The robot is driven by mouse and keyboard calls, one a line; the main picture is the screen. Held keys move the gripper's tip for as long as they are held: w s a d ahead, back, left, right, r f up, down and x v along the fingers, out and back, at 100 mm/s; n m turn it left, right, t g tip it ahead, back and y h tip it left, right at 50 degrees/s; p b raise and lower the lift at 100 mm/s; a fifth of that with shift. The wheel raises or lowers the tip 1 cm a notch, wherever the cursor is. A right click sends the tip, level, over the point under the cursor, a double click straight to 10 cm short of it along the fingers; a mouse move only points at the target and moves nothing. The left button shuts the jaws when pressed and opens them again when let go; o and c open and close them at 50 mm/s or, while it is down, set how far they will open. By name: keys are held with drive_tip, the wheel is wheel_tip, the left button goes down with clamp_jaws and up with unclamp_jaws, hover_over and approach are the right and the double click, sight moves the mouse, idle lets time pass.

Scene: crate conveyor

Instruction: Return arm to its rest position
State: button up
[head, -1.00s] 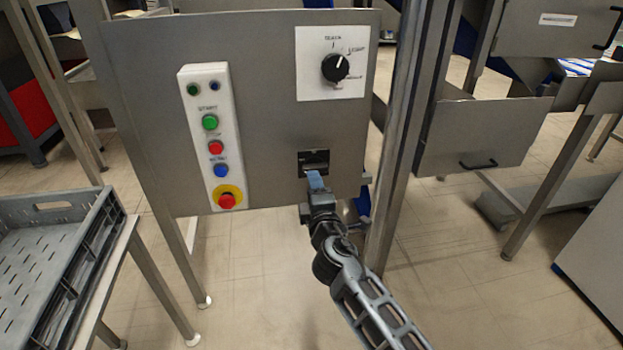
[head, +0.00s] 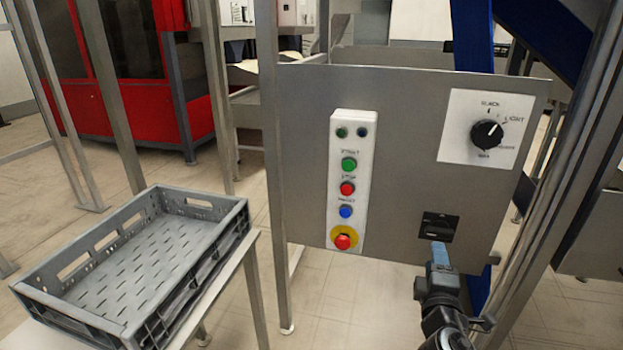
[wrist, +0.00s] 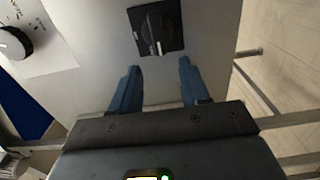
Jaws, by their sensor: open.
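My gripper (head: 440,254) is in front of the lower right part of the grey control panel (head: 300,120), just below a black rotary switch (head: 438,226). In the wrist view my gripper (wrist: 156,84) has its two blue fingers spread apart with nothing between them. The black switch (wrist: 156,28) is ahead of the fingertips there, and its knob points roughly up and down in that picture. The fingers appear apart from the switch. Most of my arm is out of the head view at the bottom.
A selector dial (head: 486,135) on a white plate is at the panel's upper right. A white button strip (head: 346,215) is at its middle. An empty grey crate (head: 70,321) rests on a stand at the left. A metal post (head: 560,165) stands right of my gripper.

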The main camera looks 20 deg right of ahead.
drive_tip(key=s+a+f+m+y, duration=0.25)
drive_tip(key=s+a, duration=0.25)
drive_tip(key=s, duration=0.4)
drive_tip(key=s+a+f+m+y, duration=0.1)
drive_tip(key=s+a+y, duration=0.2)
drive_tip(key=s+a, duration=0.5)
drive_tip(key=s+a+f+m+y, duration=0.1)
drive_tip(key=s+a+m+y, duration=0.15)
drive_tip(key=s, duration=0.85)
drive_tip(key=s+a+r+m+y, duration=0.1)
drive_tip(key=s+a+r+m, duration=0.1)
drive_tip(key=s+r, duration=0.35)
drive_tip(key=s+a+r+m+y, duration=0.1)
drive_tip(key=s+a+r+m, duration=0.2)
drive_tip(key=s, duration=0.4)
wheel_tip(320, 180, up, 16)
drive_tip(key=d+p, duration=0.1)
drive_tip(key=p, duration=1.3)
drive_tip(key=shift+d, duration=0.15)
drive_tip(key=shift+o, duration=0.5)
drive_tip(key=shift+f, duration=0.15)
